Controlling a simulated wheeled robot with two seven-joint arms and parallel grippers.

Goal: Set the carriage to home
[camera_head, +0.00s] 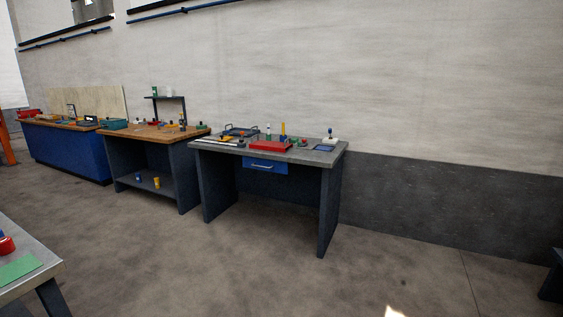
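I cannot make out the carriage for certain at this distance. On the grey table (328,155) near the middle there is a low red block (270,146) with a small yellow upright (283,130) behind it. A long light bar (217,141) lies at the left end of that table. A small white device with a blue knob (330,138) stands at its right end, behind a flat blue pad (323,148). Neither of my grippers is in view.
A wooden-topped bench (150,134) with a lower shelf and a long blue bench (62,150) stand to the left along the wall. A table corner with a green sheet (18,269) is at the lower left. The floor (200,265) in front is clear.

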